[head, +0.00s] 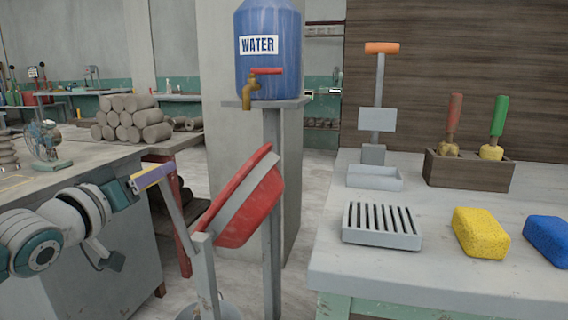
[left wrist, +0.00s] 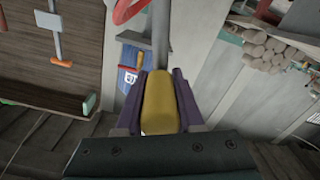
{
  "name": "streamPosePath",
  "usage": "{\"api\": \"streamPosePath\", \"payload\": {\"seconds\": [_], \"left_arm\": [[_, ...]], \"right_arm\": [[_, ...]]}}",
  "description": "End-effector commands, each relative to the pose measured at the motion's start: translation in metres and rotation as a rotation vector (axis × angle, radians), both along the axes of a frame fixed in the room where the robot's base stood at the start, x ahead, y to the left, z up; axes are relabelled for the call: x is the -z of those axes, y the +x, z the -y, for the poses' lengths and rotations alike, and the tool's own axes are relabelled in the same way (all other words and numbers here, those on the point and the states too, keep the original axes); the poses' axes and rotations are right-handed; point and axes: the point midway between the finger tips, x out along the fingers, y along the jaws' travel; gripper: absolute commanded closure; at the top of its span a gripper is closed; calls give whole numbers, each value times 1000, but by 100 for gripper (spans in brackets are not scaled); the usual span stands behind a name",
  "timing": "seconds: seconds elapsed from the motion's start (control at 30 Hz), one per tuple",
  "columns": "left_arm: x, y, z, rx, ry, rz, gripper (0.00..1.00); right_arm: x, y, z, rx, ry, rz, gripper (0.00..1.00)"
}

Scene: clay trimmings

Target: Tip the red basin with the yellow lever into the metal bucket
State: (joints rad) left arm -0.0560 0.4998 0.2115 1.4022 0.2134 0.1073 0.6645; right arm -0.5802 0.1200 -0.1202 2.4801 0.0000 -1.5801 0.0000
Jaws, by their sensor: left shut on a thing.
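The red basin (head: 240,205) hangs steeply tilted on a grey stand, its rim sloping up to the right. The yellow lever (head: 152,177) sits at the end of a grey bar left of the basin. My left gripper (head: 143,182) is shut on the yellow lever. In the left wrist view the yellow lever (left wrist: 160,100) lies between both purple fingers, and part of the red basin's rim (left wrist: 128,10) shows at the top. A grey round rim, likely the metal bucket (head: 228,312), shows below the basin, mostly cut off by the lower edge. My right gripper is not in view.
A blue water container (head: 268,60) with a tap stands on a post behind the basin. The right table holds a slatted grey dish (head: 382,226), a yellow sponge (head: 480,234), a blue sponge (head: 547,240) and a wooden tool box (head: 468,170). A workbench (head: 90,165) stands at left.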

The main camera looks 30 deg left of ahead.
Motion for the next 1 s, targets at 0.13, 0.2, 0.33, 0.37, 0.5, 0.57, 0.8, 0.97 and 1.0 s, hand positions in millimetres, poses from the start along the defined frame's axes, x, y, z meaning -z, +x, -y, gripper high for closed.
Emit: {"api": "streamPosePath", "payload": {"seconds": [0.13, 0.2, 0.33, 0.37, 0.5, 0.57, 0.8, 0.97, 1.0], "left_arm": [[1, 0, 0, -1, 3, -2, 100], [1, 0, 0, -1, 4, -2, 100], [1, 0, 0, -1, 4, -2, 49], [1, 0, 0, -1, 4, -2, 45], [1, 0, 0, -1, 5, -2, 33], [1, 0, 0, -1, 5, -2, 33], [1, -5, 2, 0, 3, -4, 33], [-1, -27, 7, -1, 3, -7, 33], [0, -35, 9, 0, 1, -7, 33]], "right_arm": [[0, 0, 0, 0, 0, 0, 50], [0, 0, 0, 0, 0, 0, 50], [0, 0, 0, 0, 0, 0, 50], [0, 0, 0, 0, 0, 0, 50], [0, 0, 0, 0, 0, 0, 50], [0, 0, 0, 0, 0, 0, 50], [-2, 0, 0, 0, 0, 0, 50], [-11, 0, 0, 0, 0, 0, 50], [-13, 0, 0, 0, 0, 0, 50]]}}
